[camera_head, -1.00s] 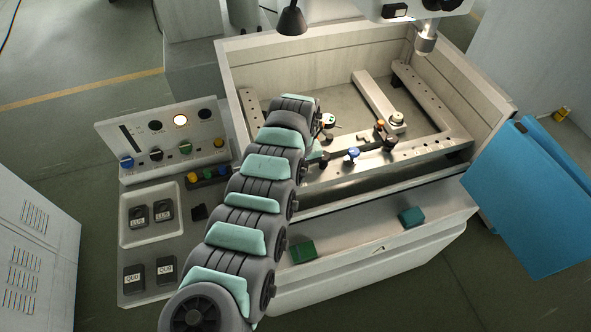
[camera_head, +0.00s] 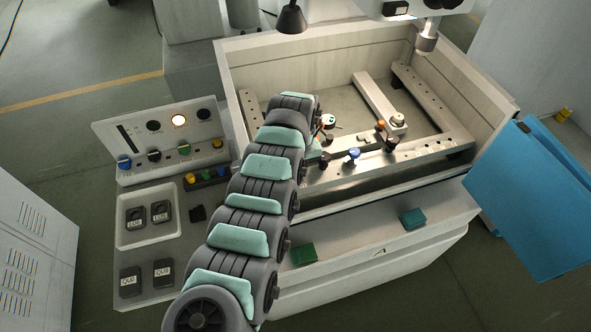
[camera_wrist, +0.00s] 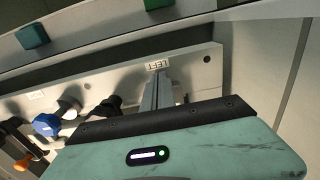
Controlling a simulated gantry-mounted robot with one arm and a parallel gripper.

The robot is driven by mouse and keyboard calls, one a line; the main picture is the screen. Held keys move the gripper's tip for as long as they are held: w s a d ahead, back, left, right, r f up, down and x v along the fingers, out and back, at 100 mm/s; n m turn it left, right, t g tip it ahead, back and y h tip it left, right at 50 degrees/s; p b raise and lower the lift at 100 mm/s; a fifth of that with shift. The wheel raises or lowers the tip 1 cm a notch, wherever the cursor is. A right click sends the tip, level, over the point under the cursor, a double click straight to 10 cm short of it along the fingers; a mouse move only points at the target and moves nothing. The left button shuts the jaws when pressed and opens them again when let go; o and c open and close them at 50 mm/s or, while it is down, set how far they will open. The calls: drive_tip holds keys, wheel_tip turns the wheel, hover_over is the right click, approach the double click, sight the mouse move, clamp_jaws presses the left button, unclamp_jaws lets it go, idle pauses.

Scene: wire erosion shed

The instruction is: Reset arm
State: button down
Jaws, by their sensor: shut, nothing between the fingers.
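My gripper shows in the wrist view (camera_wrist: 166,92), its two narrow grey fingers together with nothing held. The fingers reach over the light metal rail, close to a "LEFT" label (camera_wrist: 158,65); I cannot tell whether they touch it. In the head view my arm stretches over the front wall of the machine tank (camera_head: 228,80), and the arm hides most of the gripper. A blue knob (camera_head: 353,153) stands on the front rail to the right of my arm; it shows left of the fingers in the wrist view (camera_wrist: 47,124).
An orange-topped clamp (camera_head: 380,125) and black knobs stand along the rail. Green (camera_head: 303,255) and teal (camera_head: 412,218) blocks lie on the front ledge. A control panel (camera_head: 160,145) and a tray (camera_head: 124,208) are left, blue sheets (camera_head: 530,200) right. A machine head (camera_head: 426,40) hangs above.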

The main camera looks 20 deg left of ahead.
drive_tip(key=shift+s+a+r+p, duration=0.1)
drive_tip(key=shift+s+r+p, duration=0.1)
drive_tip(key=shift+p, duration=0.7)
drive_tip(key=shift+s+d+f+p, duration=0.1)
drive_tip(key=shift+s+d+p, duration=0.3)
drive_tip(key=shift+p, duration=0.75)
wheel_tip(320, 180, up, 7)
drive_tip(key=p, duration=0.7)
